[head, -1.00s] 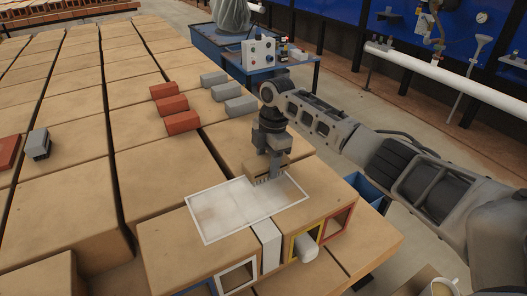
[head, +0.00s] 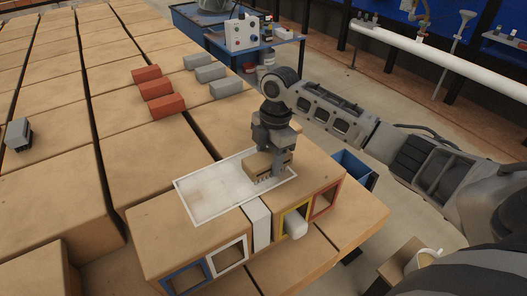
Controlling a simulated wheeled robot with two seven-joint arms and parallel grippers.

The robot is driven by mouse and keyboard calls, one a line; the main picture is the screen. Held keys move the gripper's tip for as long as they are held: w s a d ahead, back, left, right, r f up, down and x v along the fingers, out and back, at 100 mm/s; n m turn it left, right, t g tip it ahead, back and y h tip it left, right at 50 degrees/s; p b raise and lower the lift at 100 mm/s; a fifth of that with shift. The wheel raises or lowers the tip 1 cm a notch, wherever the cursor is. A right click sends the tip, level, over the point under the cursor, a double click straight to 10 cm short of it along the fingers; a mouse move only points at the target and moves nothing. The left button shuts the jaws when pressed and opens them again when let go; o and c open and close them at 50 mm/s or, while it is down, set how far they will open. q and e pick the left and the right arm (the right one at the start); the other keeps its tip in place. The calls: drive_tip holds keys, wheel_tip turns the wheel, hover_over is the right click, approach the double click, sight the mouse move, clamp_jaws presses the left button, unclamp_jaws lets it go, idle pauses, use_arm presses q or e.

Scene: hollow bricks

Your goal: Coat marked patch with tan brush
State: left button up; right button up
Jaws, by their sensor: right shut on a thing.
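The marked patch (head: 212,190) is a white-outlined rectangle on top of the tan hollow bricks in the near middle. Its inside looks whitish and uneven. My right gripper (head: 277,160) is shut on the tan brush (head: 262,166), a block with short dark bristles below it. The brush is low over the patch's right end and hides part of it. I cannot tell whether the bristles touch the surface. My left gripper is not in view.
Coloured square frames, blue (head: 186,277), white (head: 229,257), yellow (head: 289,221) and red (head: 325,201), line the bricks' front openings. Red blocks (head: 157,92) and grey blocks (head: 211,74) lie farther back. A cup (head: 428,258) stands at lower right. A control box (head: 241,33) is behind.

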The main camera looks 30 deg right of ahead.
drive_tip(key=shift+s+d, duration=0.1)
drive_tip(key=shift+s, duration=2.85)
drive_tip(key=shift+r, duration=0.1)
drive_tip(key=shift+r, duration=0.7)
drive_tip(key=shift+r, duration=0.1)
wheel_tip(320, 180, up, 6)
drive_tip(key=shift+f, duration=0.1)
